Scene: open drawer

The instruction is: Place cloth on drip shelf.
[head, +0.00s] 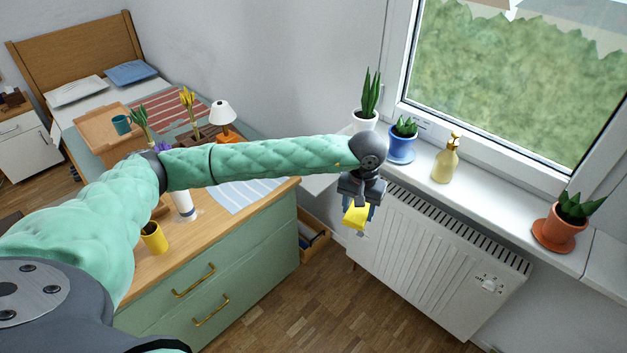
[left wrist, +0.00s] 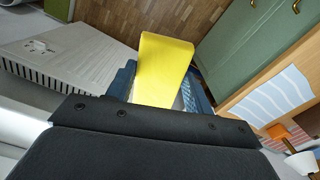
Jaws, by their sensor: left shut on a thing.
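A yellow cloth (head: 356,215) hangs from my left gripper (head: 359,205) in the head view, held in the air in front of the radiator's left end. In the left wrist view the cloth (left wrist: 163,65) shows as a flat yellow piece between the blue fingers, which are shut on it. A pale flat shelf (head: 320,182) shows partly between the dresser and the radiator, under and behind my forearm; I cannot tell whether it is the drip shelf. The right gripper is out of view.
The white radiator (head: 430,265) stands under a windowsill (head: 480,195) with potted plants and a soap bottle (head: 446,163). The green dresser (head: 235,270) stands left, with a yellow cup (head: 153,238) on top. An open low drawer (head: 313,235) holds items. The wooden floor is clear.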

